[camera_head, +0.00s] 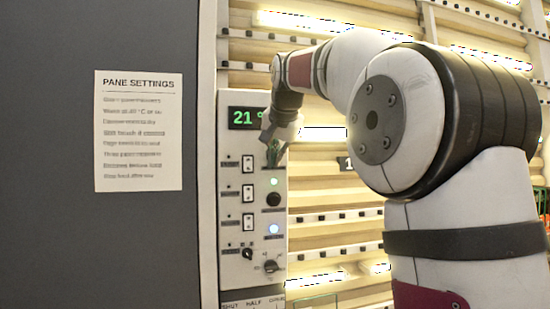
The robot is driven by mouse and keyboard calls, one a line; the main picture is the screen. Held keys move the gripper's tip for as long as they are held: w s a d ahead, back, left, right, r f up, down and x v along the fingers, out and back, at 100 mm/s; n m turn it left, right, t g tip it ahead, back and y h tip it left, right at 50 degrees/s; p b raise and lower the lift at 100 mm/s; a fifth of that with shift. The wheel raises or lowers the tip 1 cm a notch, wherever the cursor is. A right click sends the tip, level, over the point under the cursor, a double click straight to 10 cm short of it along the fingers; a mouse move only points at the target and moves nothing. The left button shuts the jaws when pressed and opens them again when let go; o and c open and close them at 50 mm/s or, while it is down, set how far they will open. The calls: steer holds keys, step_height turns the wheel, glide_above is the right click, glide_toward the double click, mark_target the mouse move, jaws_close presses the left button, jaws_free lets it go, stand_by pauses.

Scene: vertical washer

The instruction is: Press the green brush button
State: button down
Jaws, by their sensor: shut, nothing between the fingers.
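The control panel (259,270) is a pale upright strip in the middle of the head view. A small green lit round (273,182) shows on its right column; I cannot tell whether it is the green brush button or a lamp. A dark round button (273,200) sits just below it. My gripper (274,160) is shut and empty, its fingers pointing down in front of the panel just above the green round. It covers part of the panel's upper right. I cannot tell whether the fingertips touch the panel.
A display (246,118) reads 21 in green. Several rocker switches (248,193) line the panel's left, with a bluish lit round (273,229) and a dark knob (270,267) lower down. A paper sheet (138,130) headed PANE SETTINGS hangs on the dark wall (60,230).

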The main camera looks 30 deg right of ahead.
steer(key=s, duration=0.2)
steer(key=s+a+p, duration=0.1)
steer(key=s, duration=0.1)
steer(key=shift+s+a, duration=0.2)
steer(key=shift+s, duration=0.2)
stand_by(0.8)
steer(key=s+a+f+n+g+y+b, duration=0.1)
steer(key=s+a+f+n+y, duration=0.1)
steer(key=s+a+f+n, duration=0.8)
steer(key=s+a+f, duration=0.2)
steer(key=s+f, duration=0.3)
steer(key=s+a+f+n+g+b, duration=0.1)
steer(key=s+a+f, duration=0.2)
steer(key=s+f, duration=0.3)
steer(key=s+a+f+y, duration=0.1)
steer(key=s+a+f, duration=0.2)
steer(key=s+f, duration=0.3)
steer(key=shift+a+f+n+g, duration=0.25)
steer(key=shift+f+n+g, duration=0.05)
steer(key=shift+f+n, duration=0.1)
